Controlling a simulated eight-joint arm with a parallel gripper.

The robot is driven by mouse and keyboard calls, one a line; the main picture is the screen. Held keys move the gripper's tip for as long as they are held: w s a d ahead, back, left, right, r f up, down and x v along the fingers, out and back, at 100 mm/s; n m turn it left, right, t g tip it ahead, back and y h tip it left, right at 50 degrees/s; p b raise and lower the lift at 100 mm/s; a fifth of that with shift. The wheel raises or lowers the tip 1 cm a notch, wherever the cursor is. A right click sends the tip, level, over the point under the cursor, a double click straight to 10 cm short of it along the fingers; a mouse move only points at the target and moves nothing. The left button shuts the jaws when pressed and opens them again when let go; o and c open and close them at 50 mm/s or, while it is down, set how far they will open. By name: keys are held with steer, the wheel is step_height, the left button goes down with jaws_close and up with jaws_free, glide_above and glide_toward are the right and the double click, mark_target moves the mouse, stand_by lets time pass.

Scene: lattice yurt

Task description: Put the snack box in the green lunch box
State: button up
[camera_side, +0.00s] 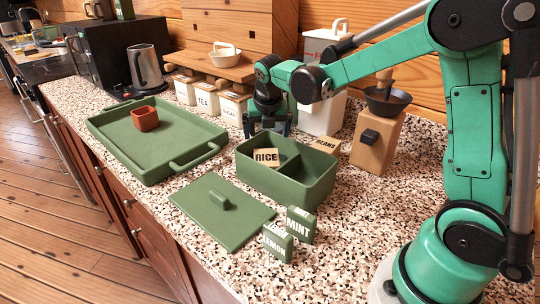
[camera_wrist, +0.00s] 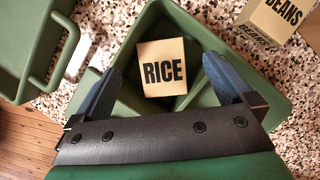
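A small tan box marked RICE (camera_side: 266,157) is in the green lunch box (camera_side: 318,190), on the left side of its divider, its top near rim height. The RICE box shows whole in the wrist view (camera_wrist: 162,70). I cannot tell whether it rests flat on the floor of the compartment. No box is labelled as a snack. My gripper (camera_side: 268,130) is above the far side of the lunch box. In the wrist view its blue fingers (camera_wrist: 160,63) are spread wide and apart from the RICE box, with nothing held.
A BEANS box (camera_side: 327,145) stands behind the lunch box. Green MINT (camera_side: 300,224) and LEMON (camera_side: 277,242) boxes stand in front, beside a flat green lid (camera_side: 221,210). A green tray (camera_side: 180,157) with a red-brown bowl (camera_side: 145,118) lies left. A wooden grinder (camera_side: 375,145) stands right.

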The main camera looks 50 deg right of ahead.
steer(key=v, duration=1.3)
steer(key=s+a+f+m+t+y, duration=0.1)
steer(key=s+a+f+m+t, duration=0.1)
steer(key=m, duration=1.1)
steer(key=s+a+f+m+t+y, duration=0.2)
steer(key=s+a+f+m, duration=0.2)
steer(key=m, duration=1)
steer(key=s+f, duration=0.2)
steer(key=s, duration=0.1)
steer(key=shift+s+a+f, duration=0.2)
steer(key=shift+s+a, duration=0.1)
